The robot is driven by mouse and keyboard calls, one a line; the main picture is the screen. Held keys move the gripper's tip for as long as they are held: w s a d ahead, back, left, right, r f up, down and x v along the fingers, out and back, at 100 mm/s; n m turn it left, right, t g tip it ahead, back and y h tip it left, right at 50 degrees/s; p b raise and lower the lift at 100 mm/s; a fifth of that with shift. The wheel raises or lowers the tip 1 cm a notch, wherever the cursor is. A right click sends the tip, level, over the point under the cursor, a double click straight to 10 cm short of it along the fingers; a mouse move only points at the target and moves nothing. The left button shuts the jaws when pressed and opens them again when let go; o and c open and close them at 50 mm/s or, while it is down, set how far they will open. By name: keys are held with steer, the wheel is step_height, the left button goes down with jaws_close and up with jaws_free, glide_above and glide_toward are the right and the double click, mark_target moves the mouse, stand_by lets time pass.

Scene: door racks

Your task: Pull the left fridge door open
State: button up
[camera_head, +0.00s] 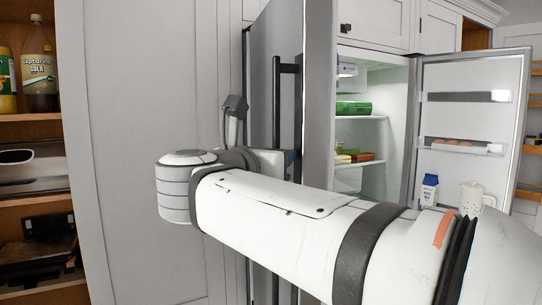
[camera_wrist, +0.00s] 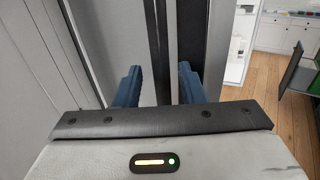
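The left fridge door (camera_head: 262,60) is a tall grey panel standing at an angle, its pale edge (camera_head: 320,80) toward the fridge interior. Its handle (camera_head: 276,95) is a dark vertical bar, also in the wrist view (camera_wrist: 158,45). My gripper (camera_wrist: 160,85) is open. Its blue fingertips stand on either side of the bar, with a visible gap on each side. In the head view my gripper is mostly hidden behind my wrist, with a bit of blue fingertip showing at the handle's lower part.
The right fridge door (camera_head: 470,110) stands wide open, with eggs, a milk carton (camera_head: 428,190) and a white jug (camera_head: 476,198) on its racks. Shelves with bottles (camera_head: 39,75) stand at far left beside a white cabinet panel (camera_head: 150,80).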

steer(key=b+v, duration=0.2)
steer(key=v, duration=0.5)
steer(key=shift+s, duration=0.3)
steer(key=shift+a, duration=0.15)
